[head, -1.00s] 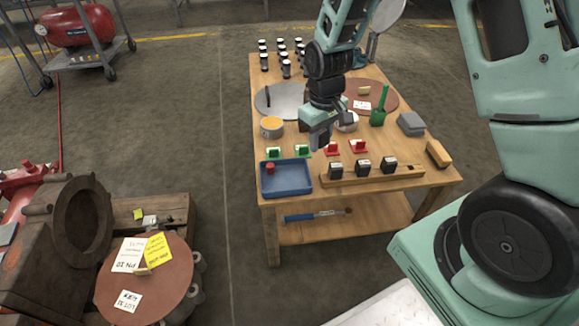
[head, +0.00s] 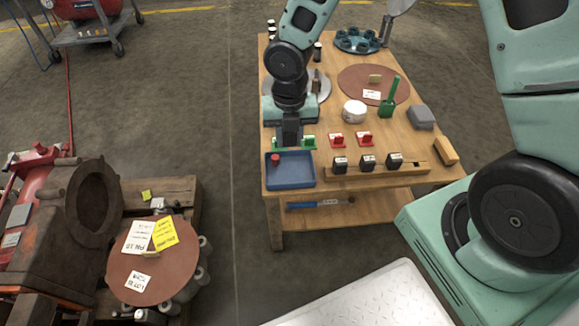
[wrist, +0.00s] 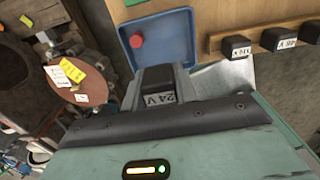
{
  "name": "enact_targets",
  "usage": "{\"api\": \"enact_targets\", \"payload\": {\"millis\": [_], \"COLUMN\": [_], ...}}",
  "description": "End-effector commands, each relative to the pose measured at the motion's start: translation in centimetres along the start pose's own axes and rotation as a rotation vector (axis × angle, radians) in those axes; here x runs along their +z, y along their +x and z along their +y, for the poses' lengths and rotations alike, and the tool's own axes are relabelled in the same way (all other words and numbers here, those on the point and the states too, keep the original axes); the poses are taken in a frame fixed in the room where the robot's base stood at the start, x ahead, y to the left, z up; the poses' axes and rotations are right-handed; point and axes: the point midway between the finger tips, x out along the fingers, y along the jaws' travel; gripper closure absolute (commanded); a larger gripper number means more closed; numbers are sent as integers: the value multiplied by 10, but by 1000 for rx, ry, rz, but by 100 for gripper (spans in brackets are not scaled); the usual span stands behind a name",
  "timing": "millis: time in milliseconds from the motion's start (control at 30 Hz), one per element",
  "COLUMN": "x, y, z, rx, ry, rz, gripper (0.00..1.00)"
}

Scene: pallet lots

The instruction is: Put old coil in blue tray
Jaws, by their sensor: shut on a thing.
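My gripper (wrist: 165,84) is shut on a black coil (wrist: 157,77) with a white label reading 24 V. In the head view my gripper (head: 291,133) points down just behind the blue tray (head: 290,182), over the row of green holders; the held coil cannot be made out there. The blue tray also shows in the wrist view (wrist: 176,45), just beyond the coil. A small red round piece (head: 275,157) lies inside the tray at its left; the rest of its floor is bare.
A wooden rail (head: 430,170) right of the tray holds three black labelled blocks (head: 367,162). Green holders (head: 309,142) and red holders (head: 337,139) stand behind. A white round container (head: 354,111) and green scoop (head: 390,97) are farther back.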

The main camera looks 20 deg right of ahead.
Motion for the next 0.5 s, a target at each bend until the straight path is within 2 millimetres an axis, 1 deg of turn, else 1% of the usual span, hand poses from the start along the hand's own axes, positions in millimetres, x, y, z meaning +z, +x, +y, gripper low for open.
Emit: {"api": "enact_targets", "payload": {"millis": [33,233,300,467,500], "x": [-1,-1,0,0,0], "y": [10,48,57,70,76], "z": [0,0,0,0,0], "rx": [-2,-2,-1,-1,-1], "ry": [-7,-5,-4,-2,-2], "rz": [2,2,1,0,1], "gripper": [96,96,96,96,96]}}
